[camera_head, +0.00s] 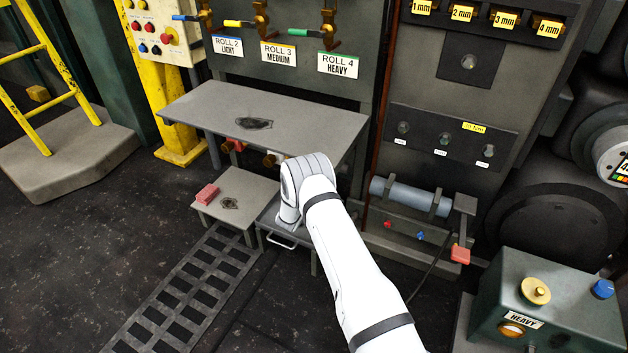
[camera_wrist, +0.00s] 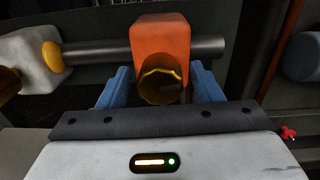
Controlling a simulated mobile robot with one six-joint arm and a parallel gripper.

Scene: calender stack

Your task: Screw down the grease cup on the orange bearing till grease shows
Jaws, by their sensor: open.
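The orange bearing (camera_wrist: 161,35) sits on a grey shaft (camera_wrist: 100,50) straight ahead in the wrist view. Its brass grease cup (camera_wrist: 162,82) faces me, with a dark round top. My gripper (camera_wrist: 160,86) is open, with one blue finger on each side of the cup. I cannot tell whether either finger touches it. No grease can be made out around the cup. In the head view my white arm reaches low in front of the machine, and the gripper and this bearing cannot be made out there.
A grey table (camera_head: 290,115) overhangs the arm's end. A low stand (camera_head: 260,190) with a pink block (camera_head: 207,194) is left of it. A grey cylinder (camera_head: 410,196) lies to the right.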

